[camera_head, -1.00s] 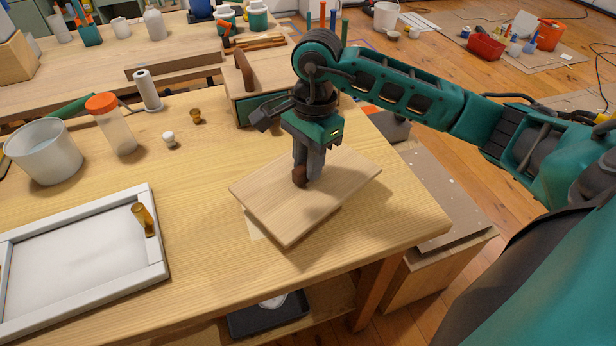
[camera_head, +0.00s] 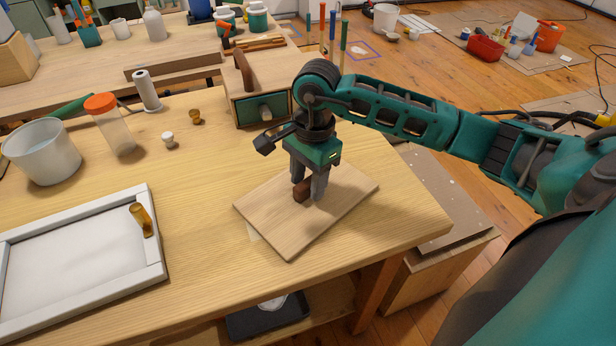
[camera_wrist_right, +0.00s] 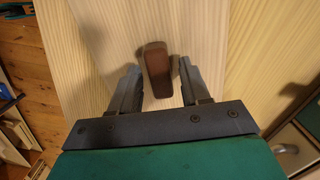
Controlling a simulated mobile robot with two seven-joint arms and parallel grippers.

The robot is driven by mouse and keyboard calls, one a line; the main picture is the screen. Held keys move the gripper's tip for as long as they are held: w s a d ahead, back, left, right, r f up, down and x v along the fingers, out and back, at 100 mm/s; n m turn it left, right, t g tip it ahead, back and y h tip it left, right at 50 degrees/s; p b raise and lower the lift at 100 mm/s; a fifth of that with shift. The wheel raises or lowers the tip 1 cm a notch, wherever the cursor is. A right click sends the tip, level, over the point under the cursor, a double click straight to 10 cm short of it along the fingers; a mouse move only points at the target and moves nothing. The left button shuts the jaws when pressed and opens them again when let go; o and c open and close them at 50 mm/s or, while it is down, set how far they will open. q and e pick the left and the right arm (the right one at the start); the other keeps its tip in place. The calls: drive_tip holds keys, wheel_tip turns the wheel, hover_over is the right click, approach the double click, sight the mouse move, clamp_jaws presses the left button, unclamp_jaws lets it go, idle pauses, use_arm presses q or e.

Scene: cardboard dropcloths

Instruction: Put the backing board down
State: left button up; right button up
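The backing board (camera_head: 330,205) is a flat pale wooden panel with a dark brown knob (camera_head: 301,192) on top. It lies on the near right part of the wooden table (camera_head: 200,235), and a pale patch shows at its left edge. My right gripper (camera_head: 309,192) points down over the board. Its fingers stand apart on either side of the knob. In the right wrist view the knob (camera_wrist_right: 157,68) sits between the open fingers, with a gap on each side. My left gripper is not in view.
A white-framed panel (camera_head: 155,235) with a small amber peg (camera_head: 141,219) lies at left. A bucket (camera_head: 45,152), an orange-lidded jar (camera_head: 115,130) and a small drawer box (camera_head: 250,95) stand behind. The table's front edge is close to the board.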

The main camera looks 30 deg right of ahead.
drive_tip(key=shift+r, duration=0.2)
use_arm(q)
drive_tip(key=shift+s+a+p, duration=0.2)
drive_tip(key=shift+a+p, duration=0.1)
drive_tip(key=shift+p, duration=0.2)
use_arm(e)
drive_tip(key=r, duration=0.8)
drive_tip(key=d+r, duration=0.1)
drive_tip(key=r, duration=0.3)
drive_tip(key=shift+w, duration=0.1)
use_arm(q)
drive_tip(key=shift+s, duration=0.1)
use_arm(e)
drive_tip(key=shift+f, duration=0.1)
